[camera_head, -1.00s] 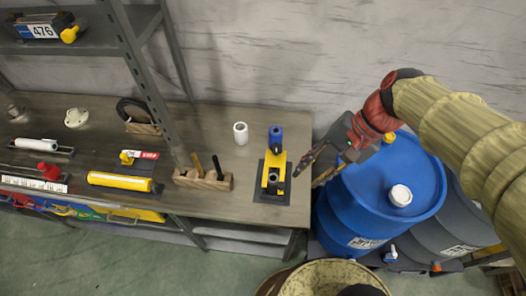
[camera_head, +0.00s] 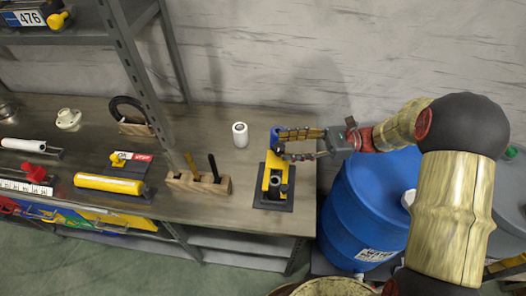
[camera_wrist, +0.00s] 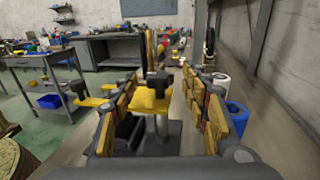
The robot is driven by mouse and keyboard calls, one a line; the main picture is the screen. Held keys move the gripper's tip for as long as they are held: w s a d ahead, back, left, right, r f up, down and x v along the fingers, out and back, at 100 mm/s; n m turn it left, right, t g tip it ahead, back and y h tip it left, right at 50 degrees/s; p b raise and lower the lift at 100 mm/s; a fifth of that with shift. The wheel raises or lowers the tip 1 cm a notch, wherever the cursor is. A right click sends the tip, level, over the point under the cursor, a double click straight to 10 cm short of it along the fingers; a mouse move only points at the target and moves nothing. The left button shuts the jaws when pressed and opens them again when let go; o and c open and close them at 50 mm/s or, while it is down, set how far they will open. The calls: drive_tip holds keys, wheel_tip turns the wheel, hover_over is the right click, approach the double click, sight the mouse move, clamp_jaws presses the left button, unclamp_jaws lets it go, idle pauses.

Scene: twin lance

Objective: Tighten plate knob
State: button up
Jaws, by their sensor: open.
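A yellow fixture (camera_head: 266,181) stands on a dark base plate (camera_head: 272,204) near the bench's right end. It has a blue cylinder (camera_head: 275,131) at its back and a dark round part at its front. I cannot tell for sure which part is the plate knob. My gripper (camera_head: 281,145) reaches in from the right over the fixture, its fingers apart and empty, hiding some of its upper part. In the wrist view a black knob-like top (camera_wrist: 157,84) on the yellow part (camera_wrist: 150,102) shows between my open fingers (camera_wrist: 160,108). The blue cylinder (camera_wrist: 238,117) is outside the right finger.
A white cylinder (camera_head: 240,135) stands behind and left of the fixture. A wooden block with two upright handles (camera_head: 199,184) is to its left. A blue barrel (camera_head: 365,210) stands beyond the bench's right edge. A grey shelf post (camera_head: 139,78) rises further left.

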drive_tip(key=s+a+b, duration=0.1)
drive_tip(key=a+b, duration=0.1)
drive_tip(key=a, duration=0.5)
drive_tip(key=shift+a, duration=0.4)
drive_tip(key=shift+s, duration=0.1)
drive_tip(key=c, duration=0.3)
clamp_jaws()
